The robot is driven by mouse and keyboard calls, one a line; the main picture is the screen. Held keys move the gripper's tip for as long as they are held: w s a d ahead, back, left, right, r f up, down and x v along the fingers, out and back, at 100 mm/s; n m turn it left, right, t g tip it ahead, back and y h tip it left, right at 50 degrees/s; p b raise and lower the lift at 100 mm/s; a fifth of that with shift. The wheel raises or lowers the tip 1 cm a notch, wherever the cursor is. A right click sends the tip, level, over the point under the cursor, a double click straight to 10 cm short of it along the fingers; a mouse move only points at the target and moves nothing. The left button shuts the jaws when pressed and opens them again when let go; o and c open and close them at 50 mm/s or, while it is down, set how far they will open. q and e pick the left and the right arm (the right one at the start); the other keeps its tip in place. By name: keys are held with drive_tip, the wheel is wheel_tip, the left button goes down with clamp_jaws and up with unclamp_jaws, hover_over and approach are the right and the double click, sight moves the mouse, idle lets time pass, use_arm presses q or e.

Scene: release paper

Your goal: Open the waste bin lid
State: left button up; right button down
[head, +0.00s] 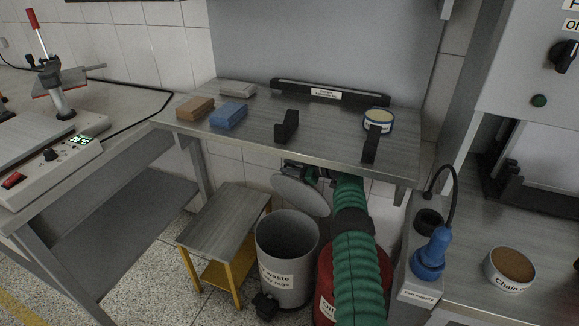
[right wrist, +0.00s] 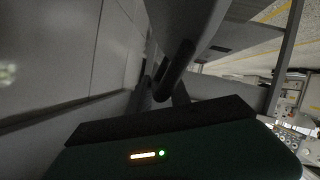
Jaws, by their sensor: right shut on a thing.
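The grey waste bin (head: 285,262) stands on the floor below the bench, with a label on its front and a black pedal (head: 265,304) at its foot. Its round grey lid (head: 300,197) is raised and tilted up behind the open rim, so the dark inside shows. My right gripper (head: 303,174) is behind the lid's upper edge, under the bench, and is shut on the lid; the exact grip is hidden. In the right wrist view the lid (right wrist: 190,25) shows as a grey curved surface near the dark fingers (right wrist: 165,90). My left gripper is not in view.
A red bin (head: 376,262) stands right of the waste bin, partly behind my right arm. A low yellow-legged step (head: 225,222) stands to the left. The bench (head: 235,132) is close above, bearing blocks, a tin and black holders.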

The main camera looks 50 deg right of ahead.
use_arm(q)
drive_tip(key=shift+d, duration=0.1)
use_arm(e)
drive_tip(key=shift+d+f, duration=0.15)
drive_tip(key=shift+f, duration=0.15)
